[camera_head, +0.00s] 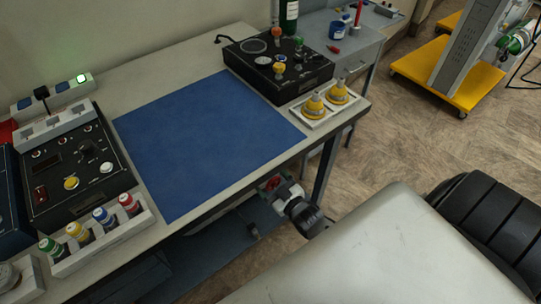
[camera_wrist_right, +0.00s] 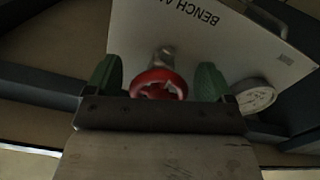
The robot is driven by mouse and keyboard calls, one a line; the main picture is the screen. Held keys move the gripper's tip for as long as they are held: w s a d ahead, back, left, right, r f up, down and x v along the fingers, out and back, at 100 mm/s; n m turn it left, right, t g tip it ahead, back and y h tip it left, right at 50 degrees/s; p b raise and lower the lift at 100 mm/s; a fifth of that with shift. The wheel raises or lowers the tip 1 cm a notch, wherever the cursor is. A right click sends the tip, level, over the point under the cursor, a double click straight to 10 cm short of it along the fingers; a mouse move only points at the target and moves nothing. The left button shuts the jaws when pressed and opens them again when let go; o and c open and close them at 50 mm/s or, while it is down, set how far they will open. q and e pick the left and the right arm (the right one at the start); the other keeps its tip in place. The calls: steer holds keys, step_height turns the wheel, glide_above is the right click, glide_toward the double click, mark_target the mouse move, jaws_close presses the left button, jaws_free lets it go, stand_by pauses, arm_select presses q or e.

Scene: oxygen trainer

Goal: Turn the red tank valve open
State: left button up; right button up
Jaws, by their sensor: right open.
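The red tank valve (camera_wrist_right: 158,86) is a round red handwheel on a metal stem in the right wrist view. My right gripper (camera_wrist_right: 160,79) is open, with one green fingertip pad on each side of the wheel. Whether the pads touch the wheel I cannot tell. In the head view a bit of the red valve (camera_head: 272,183) shows just below the table's front edge, beside my right gripper (camera_head: 278,187), with the arm partly covering that area. The tank's body is mostly hidden under the table. My left gripper is not in view.
The table (camera_head: 180,62) overhangs the valve. A white panel (camera_wrist_right: 225,45) lettered "BENCH" and a round gauge (camera_wrist_right: 253,96) are close by the valve. On top are a blue mat (camera_head: 205,140), a black control box (camera_head: 310,75) and a tray with yellow-topped items (camera_head: 340,93).

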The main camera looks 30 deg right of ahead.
steer(key=s, duration=1)
steer(key=shift+d, duration=0.4)
steer(key=s+a+f+g, duration=0.1)
steer(key=s+f+g, duration=0.25)
steer(key=f, duration=0.35)
steer(key=s+a+f+m+g+h, duration=0.1)
steer(key=s+f+g, duration=0.25)
steer(key=f, duration=0.35)
steer(key=s+a+f+g, duration=0.1)
steer(key=s+f+g, duration=0.1)
steer(key=s+f, duration=0.35)
steer(key=s+a+f+g, duration=0.2)
steer(key=s+f+g, duration=0.6)
steer(key=s, duration=0.8)
step_height(320, 180, down, 3)
steer(key=shift+a+f+m+h, duration=0.1)
steer(key=shift+a+m+h, duration=0.2)
steer(key=shift+a, duration=0.05)
